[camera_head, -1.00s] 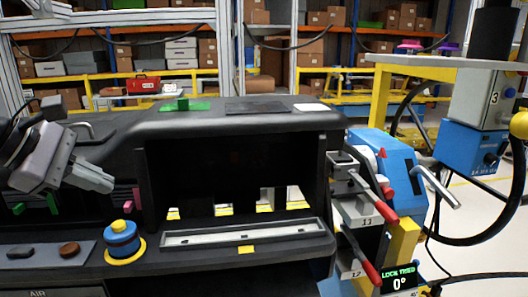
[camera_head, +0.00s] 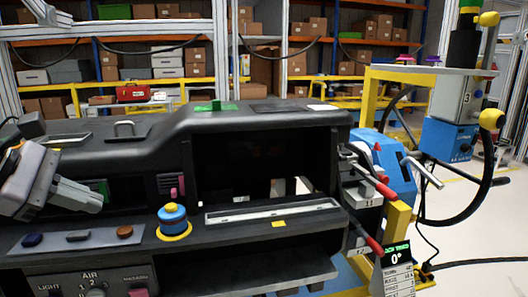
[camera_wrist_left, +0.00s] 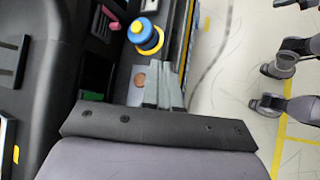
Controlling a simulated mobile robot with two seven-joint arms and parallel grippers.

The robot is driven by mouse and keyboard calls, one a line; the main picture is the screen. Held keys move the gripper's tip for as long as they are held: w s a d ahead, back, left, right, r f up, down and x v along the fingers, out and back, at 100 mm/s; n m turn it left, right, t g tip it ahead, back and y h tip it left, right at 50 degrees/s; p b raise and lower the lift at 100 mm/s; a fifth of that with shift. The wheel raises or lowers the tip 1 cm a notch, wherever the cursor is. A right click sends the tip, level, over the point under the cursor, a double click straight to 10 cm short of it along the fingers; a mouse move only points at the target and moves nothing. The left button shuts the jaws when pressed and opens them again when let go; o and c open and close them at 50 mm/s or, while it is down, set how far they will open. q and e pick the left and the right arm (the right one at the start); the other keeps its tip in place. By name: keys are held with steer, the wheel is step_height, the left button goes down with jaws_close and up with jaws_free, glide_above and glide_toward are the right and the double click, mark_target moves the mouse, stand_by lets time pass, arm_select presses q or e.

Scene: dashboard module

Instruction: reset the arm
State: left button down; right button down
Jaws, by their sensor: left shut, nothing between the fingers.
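My left gripper (camera_head: 100,201) is at the left edge of the head view, in front of the left part of the black dashboard module (camera_head: 262,117). Its grey fingers are together with nothing between them. In the left wrist view the shut fingers (camera_wrist_left: 163,88) point towards the blue knob with a yellow top (camera_wrist_left: 142,30). That knob also shows in the head view (camera_head: 172,217), to the right of my left gripper and apart from it. My right gripper is not clearly visible.
A switch panel (camera_head: 77,238) lies below the left gripper. Red-handled levers (camera_head: 372,187) and a blue machine (camera_head: 388,165) stand right of the dashboard. A yellow-framed table (camera_head: 373,95) is behind. Shelves with boxes (camera_head: 180,60) fill the back. Open floor shows at right.

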arm_select(q)
steer(key=s+d+f+n+g+h, duration=0.1)
steer(key=d+f+n+h, duration=0.25)
steer(key=d+h, duration=0.3)
steer(key=s+d+f+n+h, duration=0.1)
steer(key=d+f+n+h, duration=0.2)
steer(key=d+n+h, duration=0.35)
steer(key=s+a+f+n+t+y+p, duration=0.1)
steer(key=a+f+n+t+y, duration=0.1)
steer(key=f+n+t+y, duration=0.75)
steer(key=a+f+n+t+y, duration=0.2)
steer(key=f+n+y, duration=0.3)
steer(key=f+n, duration=1.1)
steer(key=s+f+n+g+y, duration=0.3)
steer(key=s+f+n+g, duration=0.3)
steer(key=s+f+n, duration=0.5)
steer(key=s+n, duration=0.3)
steer(key=n, duration=0.1)
steer(key=shift+a+g, duration=0.35)
